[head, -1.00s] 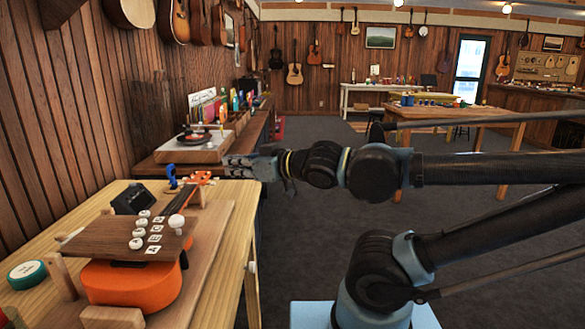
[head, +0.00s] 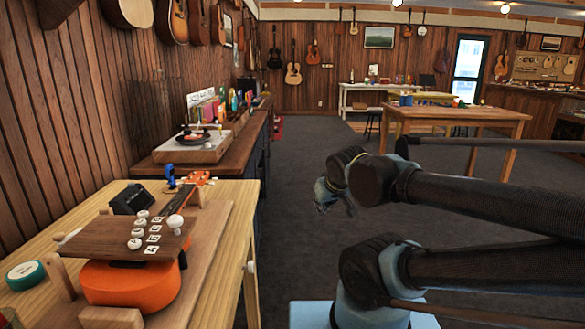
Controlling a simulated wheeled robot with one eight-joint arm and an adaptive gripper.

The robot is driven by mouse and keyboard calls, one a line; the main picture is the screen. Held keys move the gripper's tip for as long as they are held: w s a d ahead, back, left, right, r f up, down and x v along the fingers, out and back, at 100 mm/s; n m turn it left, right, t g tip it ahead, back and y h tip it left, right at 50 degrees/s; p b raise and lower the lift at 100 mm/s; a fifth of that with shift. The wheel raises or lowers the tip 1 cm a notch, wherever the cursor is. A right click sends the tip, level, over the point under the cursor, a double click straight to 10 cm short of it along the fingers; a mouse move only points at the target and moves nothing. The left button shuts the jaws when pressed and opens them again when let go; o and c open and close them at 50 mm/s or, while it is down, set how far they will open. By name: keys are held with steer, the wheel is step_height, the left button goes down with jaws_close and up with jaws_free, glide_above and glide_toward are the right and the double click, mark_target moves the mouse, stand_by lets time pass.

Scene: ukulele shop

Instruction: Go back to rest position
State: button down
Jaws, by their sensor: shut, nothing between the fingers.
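My gripper (head: 325,196) is in the middle of the head view, in front of the open dark floor. It is shut and empty, pointing down and left, partly hidden behind my arm's wrist. My arm reaches in from the right edge and is folded back. My gripper is clear of the wooden workbench (head: 232,225) on the left and touches nothing.
On the workbench lie an orange ukulele (head: 130,285) under a brown board (head: 130,237) with white knobs, a black box (head: 131,199) and a green-rimmed round tin (head: 25,275). A turntable (head: 193,143) sits beyond. A wooden table (head: 455,115) stands at back right. Grey floor (head: 310,150) between is free.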

steer(key=s+d+f+m+g+h, duration=0.1)
steer(key=s+d+f+m+g, duration=0.3)
steer(key=s+d, duration=0.5)
step_height(320, 180, down, 3)
steer(key=shift+d+r+g+h, duration=0.15)
steer(key=shift+d+g+h, duration=0.25)
steer(key=shift+d+g, duration=0.25)
steer(key=shift+a, duration=0.1)
steer(key=shift+w+f, duration=0.2)
steer(key=shift+w, duration=0.3)
